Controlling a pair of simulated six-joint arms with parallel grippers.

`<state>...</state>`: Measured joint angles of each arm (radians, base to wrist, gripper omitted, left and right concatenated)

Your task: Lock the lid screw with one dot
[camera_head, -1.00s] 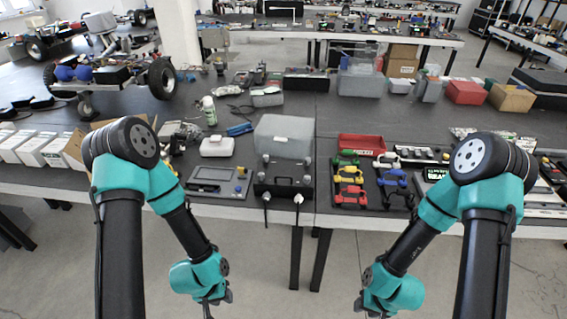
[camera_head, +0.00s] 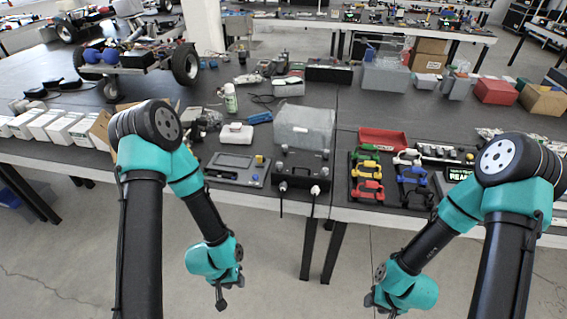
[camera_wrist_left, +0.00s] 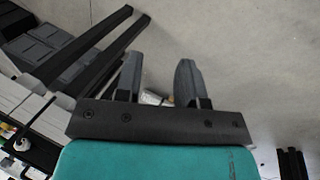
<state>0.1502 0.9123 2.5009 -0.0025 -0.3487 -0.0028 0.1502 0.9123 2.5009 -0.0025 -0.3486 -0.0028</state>
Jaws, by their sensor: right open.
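A black box (camera_head: 300,172) stands near the table's front edge in the head view, with small round screw-like parts on its top corners and two cable plugs at its front. Any dot markings are too small to make out. My left gripper (camera_head: 221,298) hangs in front of the table, below its edge and left of the box.
A grey case (camera_head: 305,127) stands right behind the black box. A grey panel (camera_head: 238,168) lies to its left. Coloured clamp-like pieces (camera_head: 367,178) and a red tray (camera_head: 382,141) are to its right. The floor space before the table is clear.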

